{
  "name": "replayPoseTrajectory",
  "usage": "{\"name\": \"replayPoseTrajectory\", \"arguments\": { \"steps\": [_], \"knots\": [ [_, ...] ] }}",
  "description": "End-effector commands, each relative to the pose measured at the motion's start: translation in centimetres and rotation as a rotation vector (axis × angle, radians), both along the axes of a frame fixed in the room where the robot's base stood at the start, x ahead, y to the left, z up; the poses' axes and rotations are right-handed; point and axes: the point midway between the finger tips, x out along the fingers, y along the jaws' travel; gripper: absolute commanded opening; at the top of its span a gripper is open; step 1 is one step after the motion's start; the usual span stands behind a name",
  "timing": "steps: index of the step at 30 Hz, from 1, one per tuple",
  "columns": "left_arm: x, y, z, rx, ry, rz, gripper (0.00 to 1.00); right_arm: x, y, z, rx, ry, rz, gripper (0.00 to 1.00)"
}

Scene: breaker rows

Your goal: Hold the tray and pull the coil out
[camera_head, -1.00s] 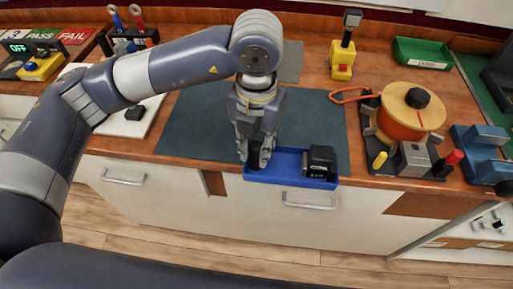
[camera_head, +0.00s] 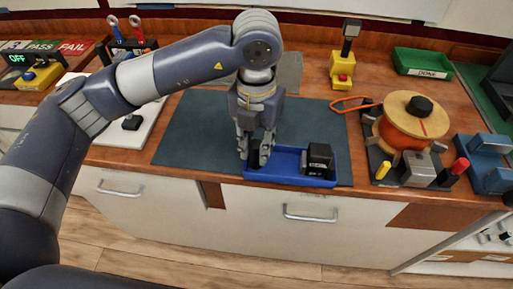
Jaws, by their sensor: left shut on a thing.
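The blue tray (camera_head: 284,160) lies at the front edge of the dark green mat, near the counter's front edge. A black block-shaped device (camera_head: 319,158) with pale markings sits in the tray's right half. A separate coil cannot be made out in the tray. My left gripper (camera_head: 254,154) points down at the tray's left end and is shut on the tray there. Its fingers hide part of that end. My right gripper is not in view.
A spool of orange wire (camera_head: 401,133) stands on a fixture to the right, beside a blue device (camera_head: 484,163). A yellow device (camera_head: 342,72) and a green bin (camera_head: 422,60) stand behind. The mat (camera_head: 195,128) is clear left of my gripper.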

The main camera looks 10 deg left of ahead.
Motion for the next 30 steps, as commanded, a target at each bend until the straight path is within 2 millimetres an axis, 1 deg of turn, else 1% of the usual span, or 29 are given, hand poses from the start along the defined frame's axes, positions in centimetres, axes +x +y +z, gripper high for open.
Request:
{"name": "replayPoseTrajectory", "arguments": {
  "steps": [30],
  "knots": [
    [3.7,0.4,-1.0,-0.003,-0.002,0.001,0.0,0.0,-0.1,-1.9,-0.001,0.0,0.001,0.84]
  ]
}}
